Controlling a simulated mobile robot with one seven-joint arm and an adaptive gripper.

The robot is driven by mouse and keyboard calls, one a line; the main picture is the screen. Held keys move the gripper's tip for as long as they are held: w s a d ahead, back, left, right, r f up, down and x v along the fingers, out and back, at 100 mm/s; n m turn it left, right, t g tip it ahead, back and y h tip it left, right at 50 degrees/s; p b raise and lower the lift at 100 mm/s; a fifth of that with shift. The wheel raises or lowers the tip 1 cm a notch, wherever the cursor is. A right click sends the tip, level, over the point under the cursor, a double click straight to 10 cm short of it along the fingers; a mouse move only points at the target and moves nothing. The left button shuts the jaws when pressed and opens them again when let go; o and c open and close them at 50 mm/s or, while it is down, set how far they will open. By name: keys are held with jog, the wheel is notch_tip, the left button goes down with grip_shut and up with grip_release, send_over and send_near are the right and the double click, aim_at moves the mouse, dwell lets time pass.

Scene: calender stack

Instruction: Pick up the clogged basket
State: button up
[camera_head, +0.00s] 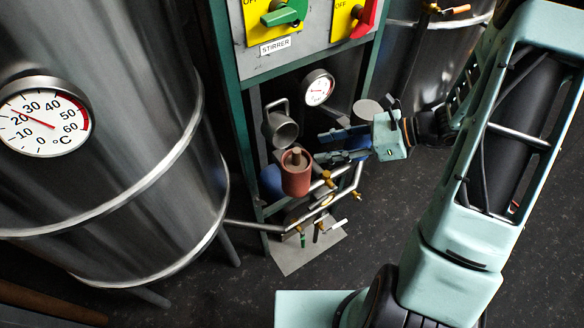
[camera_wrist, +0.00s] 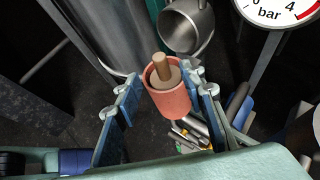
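The likely clogged basket is a reddish-brown cylinder (camera_head: 297,178) with a tan core standing up in its open top. It is upright above the pipework at the foot of the green frame, and also shows in the middle of the wrist view (camera_wrist: 170,102). My gripper (camera_head: 321,147) is open and empty, just to the right of the cylinder in the head view. In the wrist view the blue fingers of my gripper (camera_wrist: 165,86) stand apart on either side of the cylinder's outline. I see no clear contact. The cylinder's lower end meets the pipes and is partly hidden.
A steel cup with a handle (camera_head: 282,130) is just behind the cylinder. A pressure gauge (camera_head: 318,88) hangs above right. Pipes with brass fittings (camera_head: 325,202) run below. A large steel tank (camera_head: 130,130) fills the left. The dark floor (camera_head: 390,215) at right is open.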

aim_at(299, 151)
jog(key=x, duration=0.8)
jog(key=shift+w+a+p, duration=0.1)
jog(key=shift+a+p, duration=0.3)
jog(key=shift+c, duration=0.5)
grip_shut()
jog(key=shift+r, duration=0.1)
